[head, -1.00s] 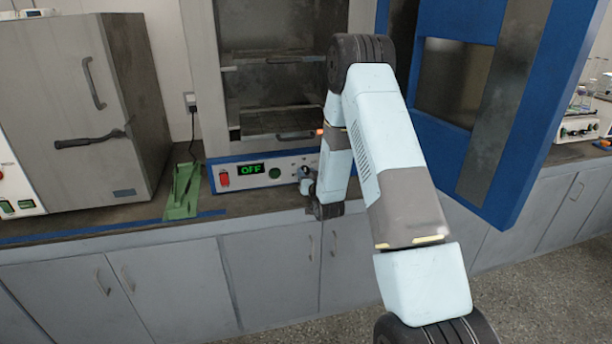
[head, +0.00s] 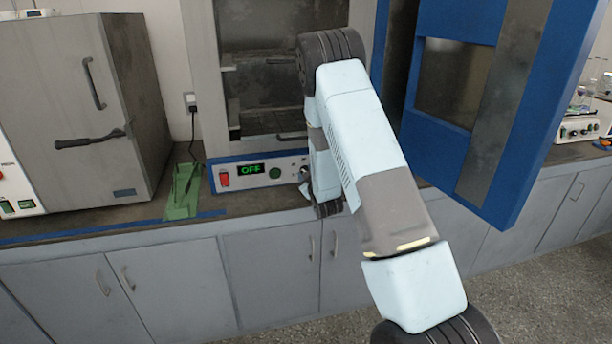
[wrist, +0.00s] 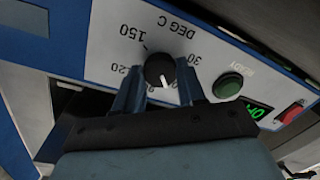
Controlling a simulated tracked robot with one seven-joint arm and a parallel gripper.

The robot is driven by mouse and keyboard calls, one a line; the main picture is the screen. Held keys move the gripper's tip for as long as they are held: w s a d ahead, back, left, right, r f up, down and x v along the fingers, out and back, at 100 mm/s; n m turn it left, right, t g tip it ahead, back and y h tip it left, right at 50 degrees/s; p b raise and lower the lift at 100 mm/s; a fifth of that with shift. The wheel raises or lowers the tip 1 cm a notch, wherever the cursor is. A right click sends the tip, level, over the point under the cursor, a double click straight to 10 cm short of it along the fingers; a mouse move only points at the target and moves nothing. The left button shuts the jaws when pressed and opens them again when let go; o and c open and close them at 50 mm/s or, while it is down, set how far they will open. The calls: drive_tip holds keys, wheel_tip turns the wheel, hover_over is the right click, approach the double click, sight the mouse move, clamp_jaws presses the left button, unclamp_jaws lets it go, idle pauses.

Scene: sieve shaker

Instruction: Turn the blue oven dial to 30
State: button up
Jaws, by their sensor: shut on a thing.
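The black round dial (wrist: 160,69) with a white pointer line shows in the wrist view, where the panel appears upside down. Its pointer aims toward the bottom of that picture. The marks 150, 120, 30 and DEG C can be read around it; the lower marks are partly hidden by my fingers. My gripper (wrist: 161,72) is shut on the dial, one finger on each side. In the head view my arm covers most of the dial and gripper.
A red switch (wrist: 291,112) and a green READY button (wrist: 228,84) sit beside the dial. The oven's blue door (head: 520,130) stands open at the right. A green stand (head: 182,192) and a grey oven (head: 75,110) are to the left.

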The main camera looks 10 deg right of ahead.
drive_tip(key=n, duration=0.4)
drive_tip(key=shift+a, duration=0.25)
drive_tip(key=n, duration=0.3)
drive_tip(key=shift+a+f+n+h, duration=0.1)
drive_tip(key=shift+n+h, duration=0.3)
drive_tip(key=n, duration=0.4)
drive_tip(key=shift+s+f+n, duration=0.1)
drive_tip(key=shift+n, duration=0.3)
drive_tip(key=shift+n+h, duration=0.4)
drive_tip(key=shift+n, duration=0.5)
drive_tip(key=shift+a+f, duration=0.1)
drive_tip(key=shift+f, duration=0.05)
drive_tip(key=o, duration=0.8)
drive_tip(key=shift+o, duration=1.3)
drive_tip(key=shift+r, duration=0.2)
drive_tip(key=shift+d, duration=0.2)
